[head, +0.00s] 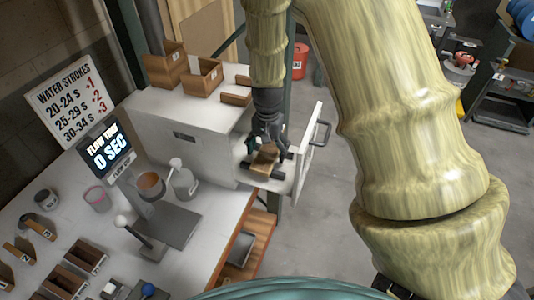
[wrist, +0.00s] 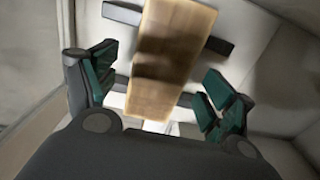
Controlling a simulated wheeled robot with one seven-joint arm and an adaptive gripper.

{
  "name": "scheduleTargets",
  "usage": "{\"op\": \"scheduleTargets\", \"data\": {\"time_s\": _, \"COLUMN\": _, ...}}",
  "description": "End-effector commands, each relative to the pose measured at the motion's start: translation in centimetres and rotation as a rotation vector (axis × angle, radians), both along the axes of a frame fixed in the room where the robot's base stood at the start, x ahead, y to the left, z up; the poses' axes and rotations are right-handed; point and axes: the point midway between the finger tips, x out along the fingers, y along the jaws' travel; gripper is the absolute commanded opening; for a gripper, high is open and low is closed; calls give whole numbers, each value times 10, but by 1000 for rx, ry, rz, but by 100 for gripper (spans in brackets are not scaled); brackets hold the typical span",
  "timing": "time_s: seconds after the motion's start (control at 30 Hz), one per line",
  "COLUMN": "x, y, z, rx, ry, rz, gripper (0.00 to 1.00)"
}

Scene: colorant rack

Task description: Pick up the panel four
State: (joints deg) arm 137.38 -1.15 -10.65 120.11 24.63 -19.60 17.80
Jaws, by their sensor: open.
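A brown wooden panel (wrist: 172,50) lies across two dark bars in a white compartment in the wrist view. It also shows in the head view (head: 264,160), partly hidden by my gripper. No number is readable on it, so I cannot tell if it is panel four. My gripper (wrist: 160,92) is open, with its green-padded fingers on either side of the panel and a gap on both sides. In the head view my gripper (head: 266,150) is over the panel at the open end of the white cabinet (head: 190,135).
The cabinet's open door (head: 308,155) with its handle (head: 321,134) stands close right of my gripper. Wooden boxes (head: 203,76) sit on the cabinet. A scale (head: 175,222), a timer display (head: 109,151) and cups are on the bench. Open floor lies beyond the door.

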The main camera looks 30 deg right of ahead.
Motion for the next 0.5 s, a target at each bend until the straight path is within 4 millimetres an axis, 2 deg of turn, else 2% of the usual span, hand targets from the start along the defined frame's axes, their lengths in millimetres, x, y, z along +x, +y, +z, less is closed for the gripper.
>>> {"op": "scheduleTargets", "data": {"time_s": 0.4, "x": 0, "y": 0, "z": -9, "rx": -1, "ry": -1, "rz": 0, "gripper": 83}}
{"op": "scheduleTargets", "data": {"time_s": 0.5, "x": 0, "y": 0, "z": -9, "rx": 0, "ry": -1, "rz": 0, "gripper": 67}}
